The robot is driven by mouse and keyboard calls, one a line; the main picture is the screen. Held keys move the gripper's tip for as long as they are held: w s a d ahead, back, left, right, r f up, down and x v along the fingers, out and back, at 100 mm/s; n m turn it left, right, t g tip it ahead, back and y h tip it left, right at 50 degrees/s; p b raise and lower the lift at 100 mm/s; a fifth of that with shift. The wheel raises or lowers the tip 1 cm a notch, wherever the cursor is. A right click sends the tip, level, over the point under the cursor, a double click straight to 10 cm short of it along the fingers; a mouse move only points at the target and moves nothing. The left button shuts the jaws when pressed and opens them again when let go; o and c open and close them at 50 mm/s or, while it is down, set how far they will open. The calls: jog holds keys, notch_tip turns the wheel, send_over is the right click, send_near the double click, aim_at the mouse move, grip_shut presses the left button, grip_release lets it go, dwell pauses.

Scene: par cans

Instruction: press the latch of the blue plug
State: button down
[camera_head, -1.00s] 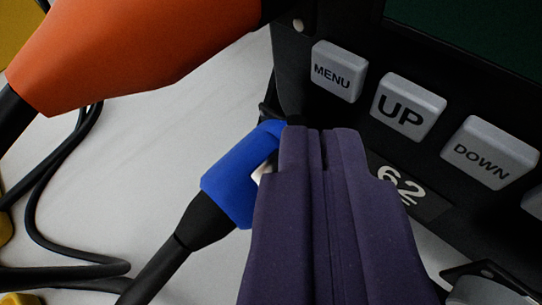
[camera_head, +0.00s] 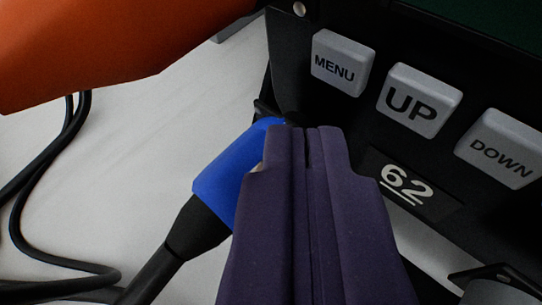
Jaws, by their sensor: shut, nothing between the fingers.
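The blue plug (camera_head: 228,170) is at the lower side of a black panel marked 62, with a black cable running down to the left. My gripper (camera_head: 306,130) is shut and empty, its dark purple fingers pointing up the picture. The fingertips are beside the plug's right side and cover part of it. A small pale piece, perhaps the latch (camera_head: 257,167), shows at the finger's left edge; most of it is hidden. I cannot tell whether the fingertips touch the plug.
The black panel carries grey buttons MENU (camera_head: 340,63), UP (camera_head: 418,100) and DOWN (camera_head: 497,148) close to the right of my gripper. An orange object (camera_head: 110,45) fills the upper left. Black cables (camera_head: 45,245) hang at the left over a pale surface.

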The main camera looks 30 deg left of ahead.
dwell(0.4)
jog(key=shift+s+d+r+p, duration=0.2)
jog(key=shift+d+r+p, duration=0.3)
jog(key=shift+p, duration=0.05)
jog(key=d+r+p, duration=0.1)
jog(key=p, duration=0.1)
jog(key=s+d+r+p, duration=0.1)
jog(key=d+r+p, duration=0.1)
jog(key=shift+d+r, duration=0.15)
jog(key=shift+r, duration=0.15)
dwell(0.3)
